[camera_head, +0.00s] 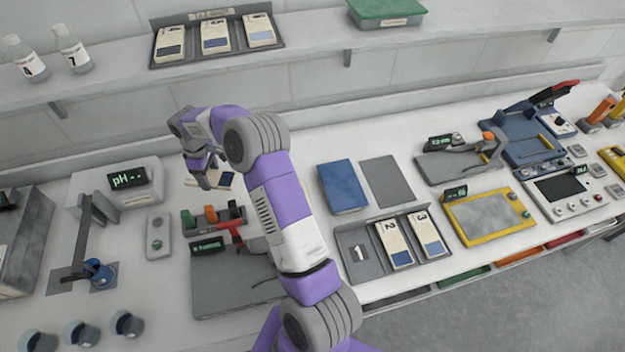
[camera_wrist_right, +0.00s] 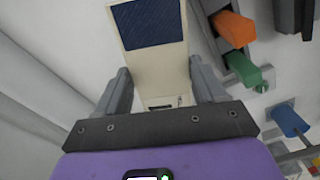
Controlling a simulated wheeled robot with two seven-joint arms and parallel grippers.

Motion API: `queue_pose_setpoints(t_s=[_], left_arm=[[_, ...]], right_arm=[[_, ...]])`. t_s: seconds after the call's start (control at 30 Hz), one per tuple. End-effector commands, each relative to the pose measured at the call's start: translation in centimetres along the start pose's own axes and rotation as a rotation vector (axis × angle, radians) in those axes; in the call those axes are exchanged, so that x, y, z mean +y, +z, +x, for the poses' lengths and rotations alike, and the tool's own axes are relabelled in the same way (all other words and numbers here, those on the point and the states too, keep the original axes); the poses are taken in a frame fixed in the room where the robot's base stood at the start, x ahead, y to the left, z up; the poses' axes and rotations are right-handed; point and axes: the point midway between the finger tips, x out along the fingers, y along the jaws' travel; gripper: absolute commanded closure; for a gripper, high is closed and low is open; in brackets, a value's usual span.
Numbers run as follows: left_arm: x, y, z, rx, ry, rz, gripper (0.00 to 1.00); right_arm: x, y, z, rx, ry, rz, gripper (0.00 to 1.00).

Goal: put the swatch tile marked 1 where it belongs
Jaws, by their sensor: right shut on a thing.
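My right gripper (camera_head: 207,183) is at the left-centre of the bench, above its back part. It is shut on a cream swatch tile (camera_head: 226,180). In the right wrist view the swatch tile (camera_wrist_right: 155,62) sits between the fingers (camera_wrist_right: 163,88), with its dark blue patch at the far end; I cannot read its number. The grey bench rack (camera_head: 345,238) has an empty left slot marked 1 (camera_head: 358,254). A tile marked 2 (camera_head: 394,243) and a tile marked 3 (camera_head: 425,236) stand in its other slots. My left gripper is not in view.
A shelf rack (camera_head: 200,58) above holds three cream tiles. An orange, green and red tool holder (camera_head: 212,217) stands close by the right gripper. A blue panel (camera_head: 342,187) and a grey panel (camera_head: 387,181) lie behind the bench rack. A yellow-framed device (camera_head: 484,216) stands right of it.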

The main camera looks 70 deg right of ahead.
Motion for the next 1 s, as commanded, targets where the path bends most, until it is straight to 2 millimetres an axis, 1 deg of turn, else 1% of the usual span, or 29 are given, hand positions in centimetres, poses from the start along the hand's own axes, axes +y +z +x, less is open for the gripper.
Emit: queue_pose_setpoints(t_s=[0.17, 0.23, 0.4, 0.5, 0.67, 0.77, 0.9, 1.0], left_arm=[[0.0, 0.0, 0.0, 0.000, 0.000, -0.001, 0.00], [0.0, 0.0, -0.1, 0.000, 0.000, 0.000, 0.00], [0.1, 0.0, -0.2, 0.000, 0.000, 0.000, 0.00], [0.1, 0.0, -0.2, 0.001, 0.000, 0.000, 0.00], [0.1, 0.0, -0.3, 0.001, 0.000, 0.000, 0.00], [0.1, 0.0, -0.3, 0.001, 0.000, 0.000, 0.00], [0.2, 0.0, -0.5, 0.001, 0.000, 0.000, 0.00], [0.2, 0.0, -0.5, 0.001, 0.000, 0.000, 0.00]], right_arm=[[0.0, 0.0, 0.1, 0.001, 0.000, 0.000, 0.72], [0.0, 0.0, 0.7, -0.001, -0.001, 0.000, 0.72], [-0.1, 0.0, 3.9, -0.002, -0.004, -0.001, 0.72], [-0.1, 0.0, 5.5, -0.001, -0.003, -0.001, 0.72], [0.0, -0.1, 6.6, 0.001, -0.001, 0.000, 0.72], [-0.1, 0.0, 7.7, -0.001, -0.002, 0.000, 0.72], [-0.1, 0.0, 9.7, 0.000, -0.002, 0.000, 0.72], [0.0, -0.1, 10.1, 0.002, 0.000, 0.000, 0.72]])
